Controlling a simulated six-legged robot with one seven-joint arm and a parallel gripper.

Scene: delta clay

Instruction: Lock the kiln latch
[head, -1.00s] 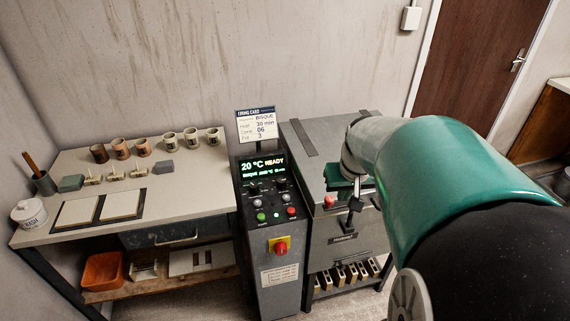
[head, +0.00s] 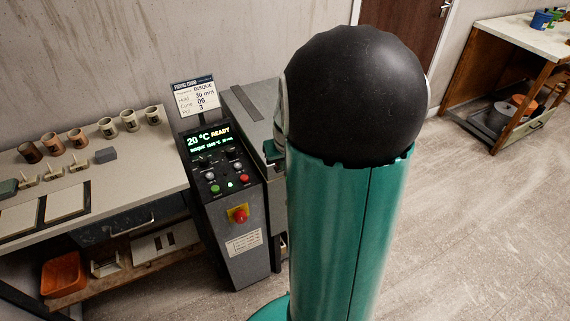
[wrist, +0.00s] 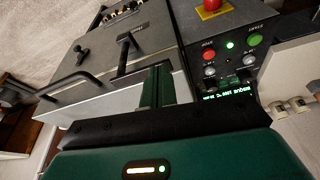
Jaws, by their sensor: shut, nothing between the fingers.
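The grey kiln (head: 258,92) stands right of its control column in the head view, and my arm hides most of its front. In the wrist view the kiln front (wrist: 175,40) shows with the picture turned over. A black bar handle (wrist: 60,88) and a dark upright lever (wrist: 122,58) are on it; a small dark knob (wrist: 82,53) sits between them. I cannot tell which position the latch is in. My gripper (wrist: 160,78) is shut and empty, its green fingers close to the kiln near the lever. Contact cannot be made out.
The control column (head: 225,215) with a lit READY display and red switch (head: 239,215) stands close beside the kiln. A bench (head: 150,180) with cups and tiles is at left. Open floor (head: 470,220) lies at right, before a wooden table (head: 515,40).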

